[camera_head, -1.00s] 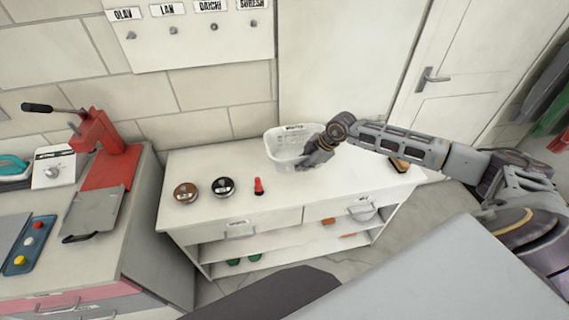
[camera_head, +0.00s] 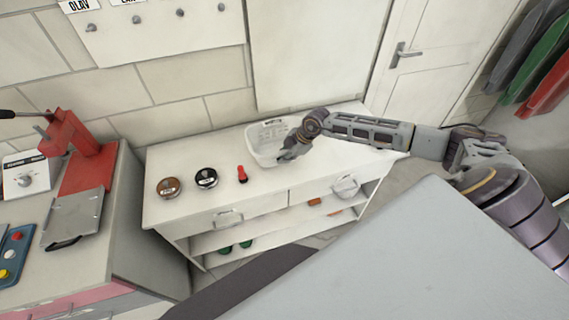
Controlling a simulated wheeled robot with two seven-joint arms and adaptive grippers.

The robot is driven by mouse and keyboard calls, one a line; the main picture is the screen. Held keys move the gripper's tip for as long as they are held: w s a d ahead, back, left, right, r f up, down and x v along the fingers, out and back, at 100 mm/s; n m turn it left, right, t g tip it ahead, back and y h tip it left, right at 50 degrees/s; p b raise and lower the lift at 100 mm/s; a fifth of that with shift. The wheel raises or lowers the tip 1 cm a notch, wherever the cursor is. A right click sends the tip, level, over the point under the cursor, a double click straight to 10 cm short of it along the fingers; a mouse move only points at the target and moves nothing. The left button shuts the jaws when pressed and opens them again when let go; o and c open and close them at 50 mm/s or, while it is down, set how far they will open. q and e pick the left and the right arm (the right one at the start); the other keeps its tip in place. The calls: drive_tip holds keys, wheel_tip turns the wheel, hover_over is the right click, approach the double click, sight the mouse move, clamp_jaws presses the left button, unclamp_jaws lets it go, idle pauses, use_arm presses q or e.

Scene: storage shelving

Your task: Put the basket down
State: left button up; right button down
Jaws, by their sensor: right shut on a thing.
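A white basket (camera_head: 262,135) is at the back middle of the white cabinet top (camera_head: 215,204). My right gripper (camera_head: 291,152) is at the basket's right front side and is shut on its rim. The gripper and wrist hide part of that side. I cannot tell whether the basket's bottom touches the cabinet top. My left gripper is not in view.
A brown round tin (camera_head: 170,187), a black round tin (camera_head: 206,178) and a small red-topped item (camera_head: 242,173) stand left of the basket. A red press (camera_head: 80,150) stands on the left bench.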

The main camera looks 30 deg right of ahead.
drive_tip(key=shift+f, duration=0.55)
drive_tip(key=shift+f, duration=1.85)
drive_tip(key=shift+f, duration=0.1)
drive_tip(key=c, duration=1.6)
unclamp_jaws()
drive_tip(key=v, duration=1.2)
drive_tip(key=shift+b, duration=0.3)
